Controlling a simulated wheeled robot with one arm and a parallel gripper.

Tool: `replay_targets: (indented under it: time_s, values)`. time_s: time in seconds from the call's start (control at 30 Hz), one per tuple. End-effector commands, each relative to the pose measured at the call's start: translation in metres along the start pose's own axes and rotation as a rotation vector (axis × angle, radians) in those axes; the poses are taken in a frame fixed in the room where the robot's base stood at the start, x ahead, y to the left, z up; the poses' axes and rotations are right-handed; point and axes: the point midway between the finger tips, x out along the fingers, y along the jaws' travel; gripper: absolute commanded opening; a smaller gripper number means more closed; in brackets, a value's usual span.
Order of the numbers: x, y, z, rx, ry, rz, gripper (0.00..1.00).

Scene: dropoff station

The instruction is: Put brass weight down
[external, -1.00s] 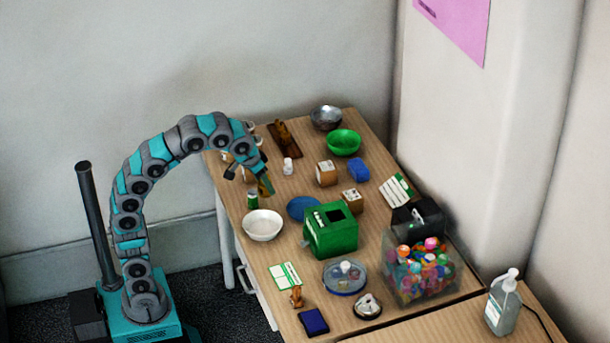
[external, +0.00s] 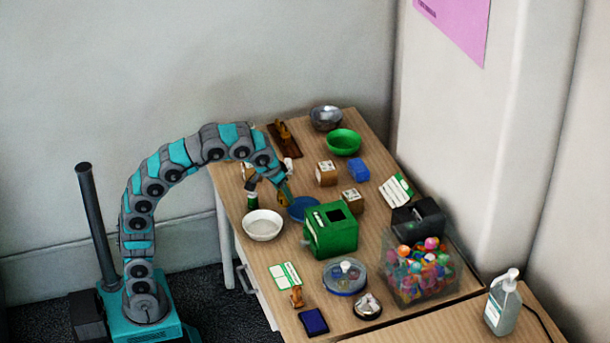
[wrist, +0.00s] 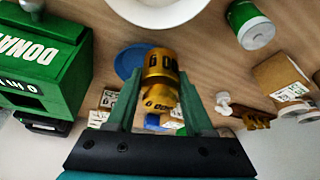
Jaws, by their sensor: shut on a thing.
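My gripper (wrist: 160,88) is shut on the brass weight (wrist: 159,70), a gold, stepped cylinder with dark lettering, held between the two green fingers. In the external view my gripper (external: 284,190) hangs over the table beside the blue dish (external: 303,209), with the weight small and partly hidden at its tip. The blue dish also shows in the wrist view (wrist: 127,62), partly behind the weight and left finger. I cannot tell whether the weight touches anything below it.
A white bowl (external: 262,226) and a green can (external: 252,201) stand to the left. A green donation box (external: 333,238) is close in front of the dish. Wooden blocks (external: 326,173) and a blue block (external: 358,169) lie behind. A clear bin (external: 420,280) is at the right.

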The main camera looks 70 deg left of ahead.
Motion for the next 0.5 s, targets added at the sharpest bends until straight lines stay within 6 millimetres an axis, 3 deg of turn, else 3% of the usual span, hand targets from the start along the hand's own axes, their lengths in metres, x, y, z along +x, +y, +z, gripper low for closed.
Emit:
replay_targets:
  time_s: [0.2, 0.5]
  values:
    - [0.015, 0.015, -0.029, 0.000, 0.003, 0.000, 0.00]
    - [0.024, 0.022, -0.045, 0.000, 0.002, -0.001, 0.00]
